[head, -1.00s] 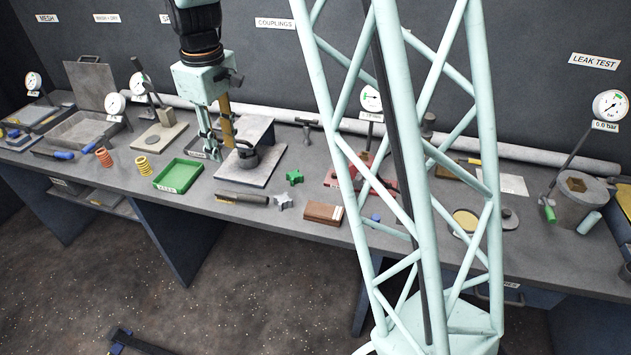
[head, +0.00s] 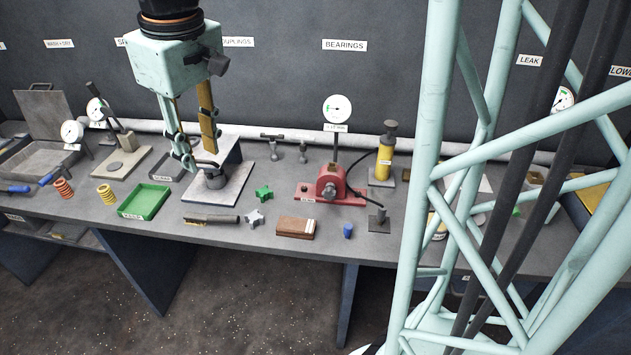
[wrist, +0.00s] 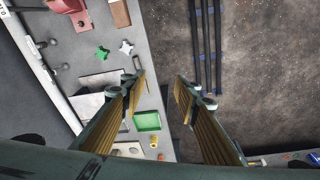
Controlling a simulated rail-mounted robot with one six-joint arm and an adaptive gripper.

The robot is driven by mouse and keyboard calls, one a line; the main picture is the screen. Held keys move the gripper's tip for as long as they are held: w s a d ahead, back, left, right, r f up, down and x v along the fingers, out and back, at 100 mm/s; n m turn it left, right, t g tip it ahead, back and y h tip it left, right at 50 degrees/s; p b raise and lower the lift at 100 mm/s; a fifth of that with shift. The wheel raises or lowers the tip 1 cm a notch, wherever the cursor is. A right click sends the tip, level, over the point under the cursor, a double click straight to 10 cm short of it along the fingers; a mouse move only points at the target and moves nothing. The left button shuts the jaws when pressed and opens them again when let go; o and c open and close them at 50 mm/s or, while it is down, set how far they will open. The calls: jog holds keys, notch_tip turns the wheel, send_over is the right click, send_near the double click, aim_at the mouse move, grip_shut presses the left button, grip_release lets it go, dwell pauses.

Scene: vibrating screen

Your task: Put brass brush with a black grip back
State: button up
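I cannot make out for certain a brass brush with a black grip. A dark, long tool with a thin brassy strip (head: 210,218) lies near the bench's front edge, but I cannot tell if it is the brush. My gripper (head: 197,155) hangs over the bench near the square grey plate with a dark round part (head: 217,182). In the wrist view my gripper (wrist: 160,80) has its two brass-coloured fingers spread apart, with nothing between them. The left finger hides part of the bench there.
A green tray (head: 145,200), orange spring (head: 63,188), yellow spring (head: 106,194), grey star knob (head: 255,218), green star knob (head: 264,193) and brown block (head: 296,227) lie nearby. A red vise-like fixture (head: 329,185) stands right. Blue-handled tools (head: 46,180) lie at far left.

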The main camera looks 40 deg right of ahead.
jog(key=s+r+m+t, duration=0.1)
jog(key=s+r+m, duration=0.1)
jog(key=s, duration=1.2)
jog(key=s+r+m+t, duration=0.1)
jog(key=s+r+m, duration=0.1)
jog(key=s, duration=1.2)
jog(key=shift+a+r, duration=0.2)
jog(key=shift+r, duration=0.6)
